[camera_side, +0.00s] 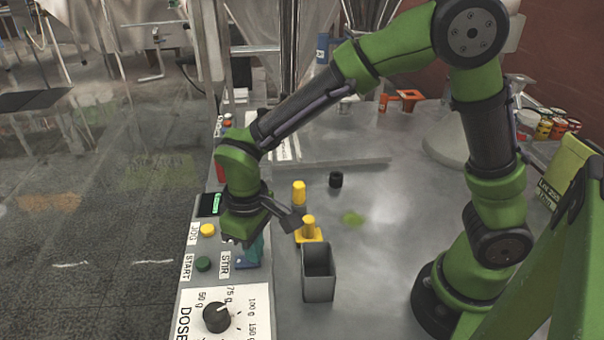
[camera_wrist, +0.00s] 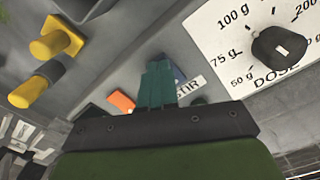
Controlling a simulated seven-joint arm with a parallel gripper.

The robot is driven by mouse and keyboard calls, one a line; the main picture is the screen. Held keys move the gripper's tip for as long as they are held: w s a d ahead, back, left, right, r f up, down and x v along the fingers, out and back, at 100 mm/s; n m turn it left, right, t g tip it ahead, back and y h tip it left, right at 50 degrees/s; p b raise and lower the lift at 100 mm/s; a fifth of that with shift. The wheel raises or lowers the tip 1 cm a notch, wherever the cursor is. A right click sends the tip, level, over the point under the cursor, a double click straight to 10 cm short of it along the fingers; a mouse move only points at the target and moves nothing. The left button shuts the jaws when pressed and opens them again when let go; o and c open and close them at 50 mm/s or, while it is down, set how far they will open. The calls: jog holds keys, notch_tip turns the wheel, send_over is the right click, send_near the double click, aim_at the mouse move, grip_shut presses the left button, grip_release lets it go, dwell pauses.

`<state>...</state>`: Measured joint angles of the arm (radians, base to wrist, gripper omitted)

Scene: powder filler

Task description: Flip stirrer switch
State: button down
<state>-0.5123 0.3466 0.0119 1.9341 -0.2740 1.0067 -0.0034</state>
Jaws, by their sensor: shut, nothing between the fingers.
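The stirrer switch is beside the STIR label (camera_side: 225,262) on the control panel, mostly hidden by my gripper (camera_side: 254,256). In the wrist view a blue patch (camera_wrist: 178,75) shows just right of my teal fingertips (camera_wrist: 158,66), and a flat orange piece (camera_wrist: 122,101) shows to their left. I cannot tell whether both belong to the switch, or which way it is set. The STIR label (camera_wrist: 188,88) is right of the fingers. My fingers are shut, empty and pointing down at the panel. Contact with the switch cannot be told.
The panel has a yellow JOG button (camera_side: 207,230), a green START button (camera_side: 203,264) and a black dose knob (camera_side: 216,317). An open grey box (camera_side: 318,272) stands close right of my gripper. Yellow pieces (camera_side: 308,229) and a black cylinder (camera_side: 336,180) stand behind it.

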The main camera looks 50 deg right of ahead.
jog(key=shift+r, duration=3.45)
jog(key=shift+f, duration=0.3)
jog(key=s+d+r+m+t+y, duration=0.1)
jog(key=s+d+r+m+t, duration=0.2)
jog(key=d, duration=0.5)
jog(key=s+d+r+m+t+y, duration=0.1)
jog(key=s+d+r+m+t, duration=0.3)
jog(key=s+d+r, duration=0.2)
jog(key=shift+s+d+r, duration=0.25)
jog(key=shift+s+d, duration=0.1)
jog(key=shift+d, duration=0.65)
